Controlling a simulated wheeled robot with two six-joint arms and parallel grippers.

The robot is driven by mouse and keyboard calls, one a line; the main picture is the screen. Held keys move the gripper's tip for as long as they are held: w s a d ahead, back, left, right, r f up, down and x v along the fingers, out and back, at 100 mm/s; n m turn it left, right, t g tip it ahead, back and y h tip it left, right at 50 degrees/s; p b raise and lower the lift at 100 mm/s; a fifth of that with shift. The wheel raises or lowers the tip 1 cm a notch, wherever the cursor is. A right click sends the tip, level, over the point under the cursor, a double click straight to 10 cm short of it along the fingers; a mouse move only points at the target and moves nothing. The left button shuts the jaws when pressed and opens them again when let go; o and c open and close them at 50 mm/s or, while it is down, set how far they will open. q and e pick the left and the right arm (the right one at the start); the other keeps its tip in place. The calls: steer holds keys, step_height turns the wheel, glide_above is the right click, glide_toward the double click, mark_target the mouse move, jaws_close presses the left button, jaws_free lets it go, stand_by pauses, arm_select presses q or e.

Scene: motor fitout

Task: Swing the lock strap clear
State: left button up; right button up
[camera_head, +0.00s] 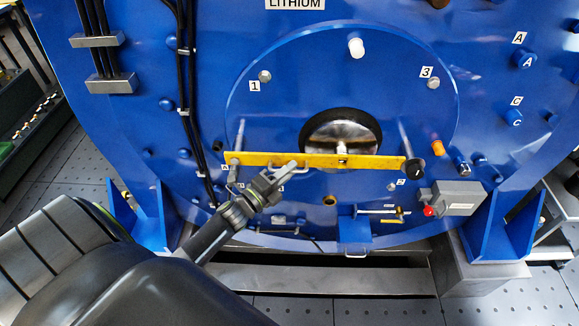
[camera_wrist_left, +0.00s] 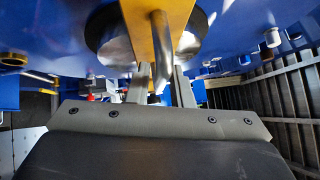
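The yellow lock strap (camera_head: 365,161) lies almost level across the lower part of the round blue door (camera_head: 290,75), in front of the shiny metal hub (camera_head: 342,133). My left gripper (camera_head: 290,170) is at the strap, left of its middle. In the left wrist view the strap (camera_wrist_left: 147,30) runs up and away, and a grey handle (camera_wrist_left: 159,55) on it reaches down between my two fingers (camera_wrist_left: 160,85). The fingers are close on either side of the handle; whether they press on it I cannot tell. My right gripper is not in view.
A black knob (camera_head: 414,170) is at the strap's right end, and metal posts stand near both ends. A grey box with a red button (camera_head: 429,211) is at lower right. Black cables (camera_head: 187,100) run down the left.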

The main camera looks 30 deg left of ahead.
arm_select(q)
steer(key=shift+w+d, duration=0.1)
steer(key=shift+w, duration=0.2)
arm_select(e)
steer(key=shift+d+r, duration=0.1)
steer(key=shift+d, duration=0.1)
arm_select(q)
steer(key=shift+c, duration=0.4)
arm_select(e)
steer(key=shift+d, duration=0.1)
arm_select(q)
jaws_close()
